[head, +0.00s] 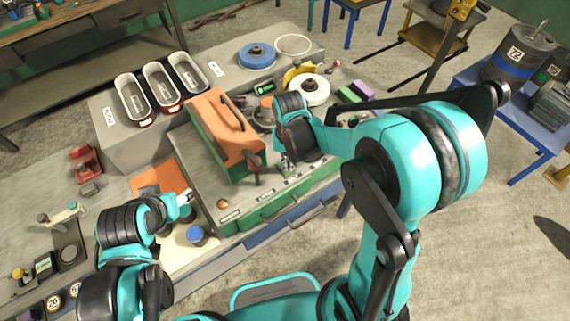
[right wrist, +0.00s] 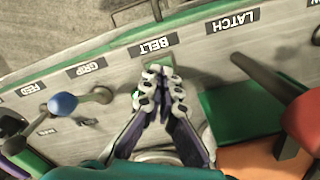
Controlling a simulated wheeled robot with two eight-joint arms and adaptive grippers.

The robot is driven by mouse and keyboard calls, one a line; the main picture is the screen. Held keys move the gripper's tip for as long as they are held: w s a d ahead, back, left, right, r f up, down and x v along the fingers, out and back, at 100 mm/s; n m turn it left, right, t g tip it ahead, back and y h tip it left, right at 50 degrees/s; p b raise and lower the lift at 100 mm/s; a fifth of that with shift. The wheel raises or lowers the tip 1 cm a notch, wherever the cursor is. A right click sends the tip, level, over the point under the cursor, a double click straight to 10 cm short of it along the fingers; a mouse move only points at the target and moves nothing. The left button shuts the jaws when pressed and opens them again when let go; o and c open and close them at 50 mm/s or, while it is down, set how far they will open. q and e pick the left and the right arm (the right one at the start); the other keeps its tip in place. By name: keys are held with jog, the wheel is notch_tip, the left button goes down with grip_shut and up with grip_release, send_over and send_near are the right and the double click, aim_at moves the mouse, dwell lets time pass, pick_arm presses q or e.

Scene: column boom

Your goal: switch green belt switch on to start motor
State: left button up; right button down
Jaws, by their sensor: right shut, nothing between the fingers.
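In the right wrist view the BELT label (right wrist: 152,47) is on the grey panel (right wrist: 105,105). Just beside it, a small green part (right wrist: 137,99), seemingly the belt switch, is mostly hidden by my right gripper (right wrist: 161,72). The right gripper is shut with nothing held, its fingertips at the switch; I cannot tell whether they touch. In the head view the right gripper (head: 287,166) is over the front of the panel, beside the orange-topped green housing (head: 222,130). My left gripper (head: 187,197) is at the lower left; its finger opening is too small to judge.
A LATCH label (right wrist: 233,20) and a dark lever (right wrist: 262,75) lie right of the switch. A blue-knobbed lever (right wrist: 63,104) and GRIP and FEED labels lie left. Three bins (head: 161,87) and a blue disc (head: 257,55) stand farther back on the bench.

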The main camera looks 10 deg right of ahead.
jog(key=shift+r+p, duration=1.95)
jog(key=shift+r, duration=1.05)
jog(key=shift+f, duration=0.1)
jog(key=shift+s+d+b, duration=0.1)
jog(key=shift+s+b, duration=0.05)
jog(key=shift+b, duration=0.3)
jog(key=s+d+f+n+t+b, duration=0.1)
jog(key=s+d+f+t+b, duration=0.1)
jog(key=s+b, duration=0.3)
jog(key=s+d+f+n+t+b, duration=0.1)
jog(key=s+d+f+t+b, duration=0.1)
jog(key=s+t+b, duration=0.3)
jog(key=b, duration=0.4)
jog(key=shift+d+f+b, duration=0.25)
jog(key=shift+b, duration=0.15)
